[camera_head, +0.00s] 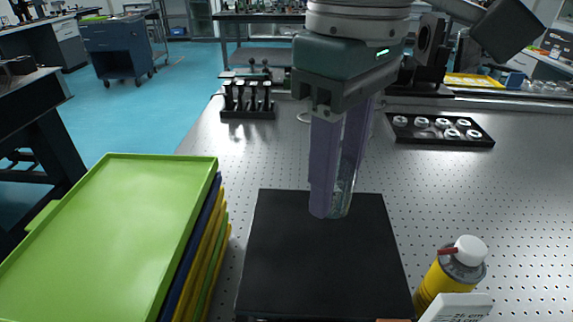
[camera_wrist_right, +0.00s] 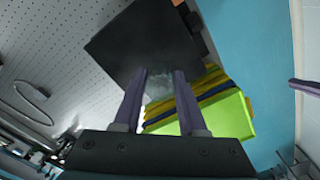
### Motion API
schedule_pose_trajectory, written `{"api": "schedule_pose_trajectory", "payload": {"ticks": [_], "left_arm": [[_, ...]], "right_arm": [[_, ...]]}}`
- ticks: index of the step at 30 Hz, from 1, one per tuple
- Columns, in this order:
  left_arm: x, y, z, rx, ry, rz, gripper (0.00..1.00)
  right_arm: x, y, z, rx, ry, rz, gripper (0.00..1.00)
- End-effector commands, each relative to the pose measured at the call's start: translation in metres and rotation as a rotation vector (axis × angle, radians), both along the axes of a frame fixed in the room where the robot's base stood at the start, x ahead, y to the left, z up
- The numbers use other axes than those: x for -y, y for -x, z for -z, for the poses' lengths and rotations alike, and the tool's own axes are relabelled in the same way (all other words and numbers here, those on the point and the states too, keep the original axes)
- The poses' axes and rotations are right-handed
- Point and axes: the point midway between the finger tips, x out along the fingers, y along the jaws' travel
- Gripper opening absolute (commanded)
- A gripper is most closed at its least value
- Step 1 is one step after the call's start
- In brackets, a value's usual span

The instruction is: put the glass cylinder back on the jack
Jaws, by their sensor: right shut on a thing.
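The jack (camera_head: 320,270) shows as a flat black square top on the perforated table, and it also shows in the right wrist view (camera_wrist_right: 130,38). My right gripper (camera_head: 332,212) points down over the back part of the jack's top. Its purple fingers are shut on the clear glass cylinder (camera_head: 344,192), which is mostly hidden behind them. In the right wrist view the glass cylinder (camera_wrist_right: 158,86) is a faint clear shape between the fingertips. I cannot tell whether its bottom touches the jack. My left gripper is not in view.
A stack of trays with a green one (camera_head: 110,235) on top stands left of the jack. A yellow can with a white cap (camera_head: 455,270) stands at its right front. A black holder (camera_head: 248,100) and a black tray of round optics (camera_head: 440,130) are farther back.

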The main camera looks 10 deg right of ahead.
Motion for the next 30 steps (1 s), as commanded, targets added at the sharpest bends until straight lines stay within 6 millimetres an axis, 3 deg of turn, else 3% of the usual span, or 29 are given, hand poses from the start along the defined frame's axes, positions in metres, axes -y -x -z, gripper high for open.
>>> {"api": "schedule_pose_trajectory", "payload": {"ticks": [3,16,29,30], "left_arm": [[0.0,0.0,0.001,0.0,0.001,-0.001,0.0],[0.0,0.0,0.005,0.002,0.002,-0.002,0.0],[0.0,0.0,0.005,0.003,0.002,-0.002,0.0],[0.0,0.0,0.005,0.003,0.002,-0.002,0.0]], "right_arm": [[0.001,0.001,0.029,-0.003,0.002,0.001,0.0],[0.001,0.0,0.083,-0.002,0.003,0.003,0.0],[0.0,0.0,0.092,0.001,0.001,0.001,0.0],[0.0,0.0,0.093,0.001,0.001,0.001,0.42]]}}
